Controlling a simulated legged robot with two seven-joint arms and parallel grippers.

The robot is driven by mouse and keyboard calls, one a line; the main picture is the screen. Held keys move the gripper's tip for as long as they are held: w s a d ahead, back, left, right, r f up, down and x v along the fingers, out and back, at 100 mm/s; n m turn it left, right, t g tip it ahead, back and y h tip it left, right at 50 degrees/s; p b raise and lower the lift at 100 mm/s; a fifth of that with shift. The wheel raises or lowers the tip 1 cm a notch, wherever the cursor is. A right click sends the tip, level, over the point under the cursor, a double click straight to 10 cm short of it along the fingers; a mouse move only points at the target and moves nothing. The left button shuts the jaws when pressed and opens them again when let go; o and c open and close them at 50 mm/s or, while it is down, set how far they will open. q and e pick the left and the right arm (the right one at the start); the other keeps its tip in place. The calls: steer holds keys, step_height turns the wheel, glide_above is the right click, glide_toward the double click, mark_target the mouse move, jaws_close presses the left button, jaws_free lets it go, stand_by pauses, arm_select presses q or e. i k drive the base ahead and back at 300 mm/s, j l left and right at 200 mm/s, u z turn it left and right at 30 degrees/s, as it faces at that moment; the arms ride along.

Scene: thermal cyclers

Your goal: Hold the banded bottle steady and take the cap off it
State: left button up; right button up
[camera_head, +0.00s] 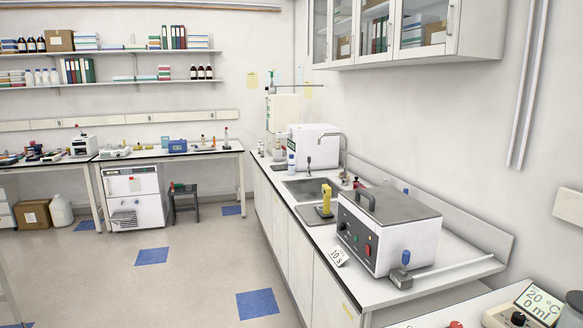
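Neither of my grippers is in the camera_head view. I cannot tell for sure which bottle is the banded bottle. A small white bottle with blue on it (291,165) stands upright on the counter to the left of the sink's far end. A small dark red item (356,183), perhaps a bottle, stands behind the metal box, right of the tap. Both are too small to make out a band or a cap. Brown and white bottles (43,76) stand on the far wall shelves.
A long white counter (405,290) runs along the right wall, with a sink (308,187), a yellow device (326,200) and a large metal box with knobs (386,228). The floor left of the counter is clear.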

mark_target(290, 163)
steer(key=i+j+u, duration=0.25)
steer(key=i, duration=0.2)
steer(key=i+u, duration=0.35)
steer(key=i, duration=2.25)
steer(key=i+z, duration=0.1)
steer(key=i, duration=0.5)
steer(key=i+j+z, duration=0.1)
steer(key=i, duration=0.45)
steer(key=i+j+z, duration=0.15)
steer(key=i, duration=0.45)
steer(key=i+j+z, duration=0.1)
steer(key=i, duration=0.45)
